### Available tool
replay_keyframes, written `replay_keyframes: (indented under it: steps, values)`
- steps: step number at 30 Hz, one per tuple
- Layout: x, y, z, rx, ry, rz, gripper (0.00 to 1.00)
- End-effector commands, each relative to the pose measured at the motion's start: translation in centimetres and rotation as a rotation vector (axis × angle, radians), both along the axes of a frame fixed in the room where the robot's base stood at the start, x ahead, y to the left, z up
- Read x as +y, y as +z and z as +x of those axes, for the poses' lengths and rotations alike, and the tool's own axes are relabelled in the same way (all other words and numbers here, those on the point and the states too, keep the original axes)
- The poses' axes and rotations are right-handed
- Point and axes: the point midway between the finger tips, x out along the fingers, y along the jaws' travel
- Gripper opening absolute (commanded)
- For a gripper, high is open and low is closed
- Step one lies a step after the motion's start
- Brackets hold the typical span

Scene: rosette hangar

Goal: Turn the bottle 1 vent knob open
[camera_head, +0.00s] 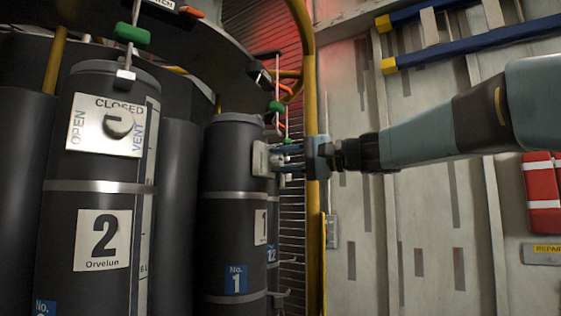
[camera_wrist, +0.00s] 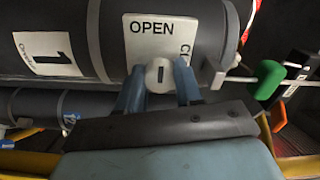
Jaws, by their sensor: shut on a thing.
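Bottle 1 (camera_head: 222,190) is a dark cylinder with a "1" label, upright in the head view; it lies across the top of the wrist view (camera_wrist: 75,20). Its vent knob (camera_wrist: 159,76) is a small round light knob with a dark mark that runs up and down in the wrist view. The knob's white plate (camera_wrist: 150,45) reads OPEN above the knob, with a partly hidden CLOSED label on the right. My gripper (camera_head: 274,158) reaches in from the right. Its blue fingers (camera_wrist: 159,70) are shut on the knob, one on each side.
Bottle 2 (camera_head: 88,190) stands left of bottle 1, its own plate and knob in view. A yellow post (camera_head: 309,90) rises just behind my gripper. A green tag (camera_wrist: 268,79) hangs on a rod near bottle 1's top. A panelled wall (camera_head: 400,220) stands on the right.

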Motion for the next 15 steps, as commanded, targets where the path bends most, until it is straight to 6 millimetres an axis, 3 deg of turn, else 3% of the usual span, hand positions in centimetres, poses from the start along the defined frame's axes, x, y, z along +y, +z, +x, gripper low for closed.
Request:
replay_keyframes:
  steps: [7,8,15]
  values:
    - [-0.11,-0.67,0.31,0.009,-0.003,-0.009,0.05]
    - [-0.11,-0.68,0.31,0.009,-0.003,-0.009,0.38]
    - [-0.03,-0.41,0.17,0.007,-0.001,-0.005,0.61]
